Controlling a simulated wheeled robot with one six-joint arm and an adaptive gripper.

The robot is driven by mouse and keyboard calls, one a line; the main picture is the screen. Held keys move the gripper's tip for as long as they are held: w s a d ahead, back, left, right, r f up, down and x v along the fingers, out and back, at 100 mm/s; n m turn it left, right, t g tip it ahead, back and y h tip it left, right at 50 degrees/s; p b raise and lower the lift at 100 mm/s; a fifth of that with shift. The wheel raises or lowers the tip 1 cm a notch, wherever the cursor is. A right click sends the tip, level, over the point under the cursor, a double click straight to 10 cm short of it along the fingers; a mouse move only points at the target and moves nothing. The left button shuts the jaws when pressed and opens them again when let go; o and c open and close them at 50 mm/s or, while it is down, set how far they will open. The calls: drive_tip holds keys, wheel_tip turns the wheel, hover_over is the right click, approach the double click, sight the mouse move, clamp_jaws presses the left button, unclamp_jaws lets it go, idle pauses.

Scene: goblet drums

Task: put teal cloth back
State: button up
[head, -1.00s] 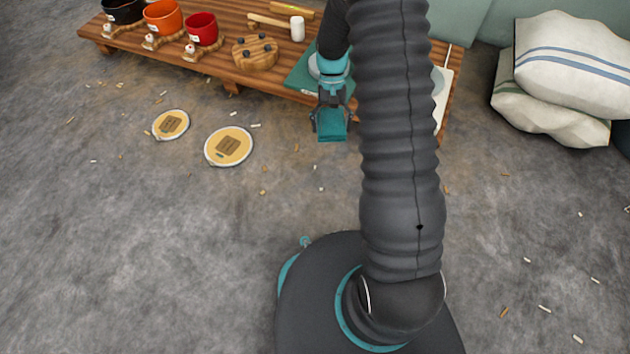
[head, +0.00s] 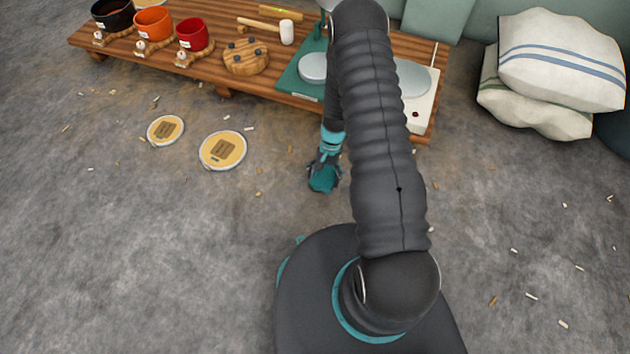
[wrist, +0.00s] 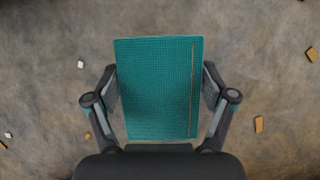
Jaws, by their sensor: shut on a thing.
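The teal cloth (wrist: 157,88) is a folded rectangle with a tan stripe near its right edge in the wrist view. My gripper (wrist: 160,95) is shut on it, one finger at each side. In the head view the cloth (head: 322,180) hangs in my gripper (head: 324,172) in front of the low wooden bench (head: 232,86), over the concrete floor.
Two round yellow discs (head: 223,150) lie on the floor left of my gripper. Black, orange (head: 153,23) and red pots (head: 192,35), a round wooden board (head: 246,57) and a mallet (head: 286,32) stand on the bench. Cushions (head: 560,60) sit at right. Small chips dot the floor.

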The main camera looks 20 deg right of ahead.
sight(315, 176)
drive_tip(key=w+a+f, duration=0.2)
drive_tip(key=shift+w+a+f, duration=0.15)
drive_tip(key=shift+w+a, duration=0.1)
drive_tip(key=shift+w, duration=0.15)
drive_tip(key=shift+f+b, duration=0.35)
drive_tip(key=shift+f, duration=1.6)
drive_tip(key=shift+f, duration=0.1)
drive_tip(key=shift+f, duration=0.15)
drive_tip(key=o, duration=1)
drive_tip(key=shift+c, duration=0.2)
